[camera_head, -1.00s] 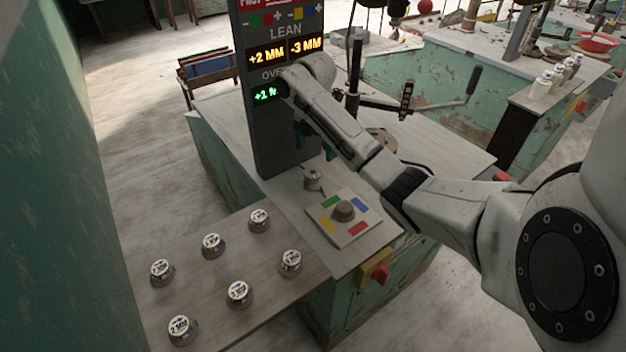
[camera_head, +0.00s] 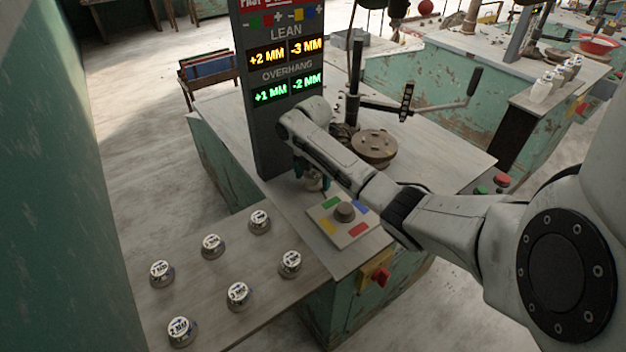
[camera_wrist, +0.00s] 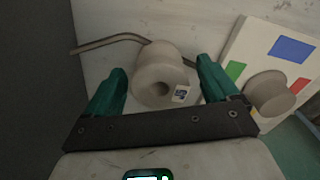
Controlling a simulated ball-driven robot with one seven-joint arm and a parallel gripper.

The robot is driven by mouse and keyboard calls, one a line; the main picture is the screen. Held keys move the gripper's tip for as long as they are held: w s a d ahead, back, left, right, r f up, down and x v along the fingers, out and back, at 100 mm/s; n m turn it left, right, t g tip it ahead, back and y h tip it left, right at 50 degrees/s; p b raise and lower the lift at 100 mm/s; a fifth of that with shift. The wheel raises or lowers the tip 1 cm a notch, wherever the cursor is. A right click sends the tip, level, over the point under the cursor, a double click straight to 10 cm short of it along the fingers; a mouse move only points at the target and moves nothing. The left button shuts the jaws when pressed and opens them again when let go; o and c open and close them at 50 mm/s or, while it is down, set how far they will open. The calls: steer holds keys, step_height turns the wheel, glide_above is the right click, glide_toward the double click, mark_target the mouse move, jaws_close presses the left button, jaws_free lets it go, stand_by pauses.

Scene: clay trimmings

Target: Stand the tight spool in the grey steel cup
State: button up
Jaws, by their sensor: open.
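My gripper (camera_wrist: 161,68) has green fingers, spread apart. Between them in the wrist view is a pale grey, rounded, spool-like piece (camera_wrist: 152,72) with a hole in its near face and a small blue-and-white tag. A gap shows beside each finger. In the head view my gripper (camera_head: 312,180) is low over the same piece (camera_head: 313,184) on the table, mostly behind the fingers. I cannot tell whether it is the tight spool. I cannot pick out the grey steel cup for certain.
A pale board (camera_head: 328,228) with coloured patches and a round knob (camera_head: 345,211) is close on the right. A tall dark display post (camera_head: 270,130) stands just behind. Several labelled metal pieces (camera_head: 238,296) stand on the left shelf. A bent rod (camera_wrist: 108,41) lies behind the piece.

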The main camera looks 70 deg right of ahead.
steer(key=c, duration=1.4)
steer(key=shift+r, duration=0.1)
